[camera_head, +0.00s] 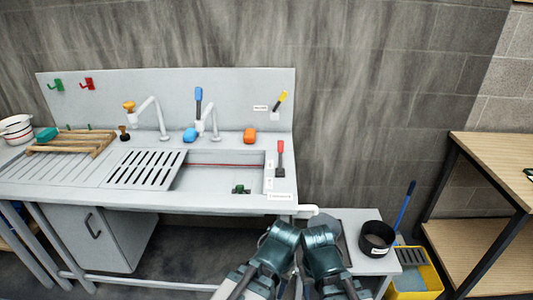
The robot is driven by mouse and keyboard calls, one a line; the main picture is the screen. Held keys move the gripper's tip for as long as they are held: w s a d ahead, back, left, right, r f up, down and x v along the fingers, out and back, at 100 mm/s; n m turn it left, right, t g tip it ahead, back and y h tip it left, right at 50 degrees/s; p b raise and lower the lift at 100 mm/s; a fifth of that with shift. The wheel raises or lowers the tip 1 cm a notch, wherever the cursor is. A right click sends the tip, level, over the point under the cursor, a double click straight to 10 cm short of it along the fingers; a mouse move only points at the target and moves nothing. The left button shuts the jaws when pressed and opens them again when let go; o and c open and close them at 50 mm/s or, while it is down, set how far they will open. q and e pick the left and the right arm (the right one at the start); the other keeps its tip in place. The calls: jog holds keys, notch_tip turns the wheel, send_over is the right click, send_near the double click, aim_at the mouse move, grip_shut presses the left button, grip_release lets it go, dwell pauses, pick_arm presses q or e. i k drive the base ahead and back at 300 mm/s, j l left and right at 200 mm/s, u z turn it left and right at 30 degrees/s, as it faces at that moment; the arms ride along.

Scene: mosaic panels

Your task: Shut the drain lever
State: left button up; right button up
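A lever with a red handle (280,147) stands upright on the right rim of the sink (230,200), beside the basin. Its lower part is grey, and small labels lie next to it and below it. The label text is too small to read, so I cannot be sure this is the drain lever. Another lever with a yellow handle (282,97) is on the back panel, tilted up to the right beside a white label. Both my arms show at the bottom middle, in front of the sink and below the red lever. No gripper fingers can be made out.
Two taps stand behind the basin; one has a blue handle (198,94). A blue object (190,135) and an orange object (250,135) sit on the back ledge. A dark green object (240,189) lies in the basin. A black bucket (377,239) stands right of my arms.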

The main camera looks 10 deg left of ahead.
aim_at(281, 142)
jog(key=j+z, duration=0.25)
jog(key=j, duration=1)
jog(key=k, duration=0.05)
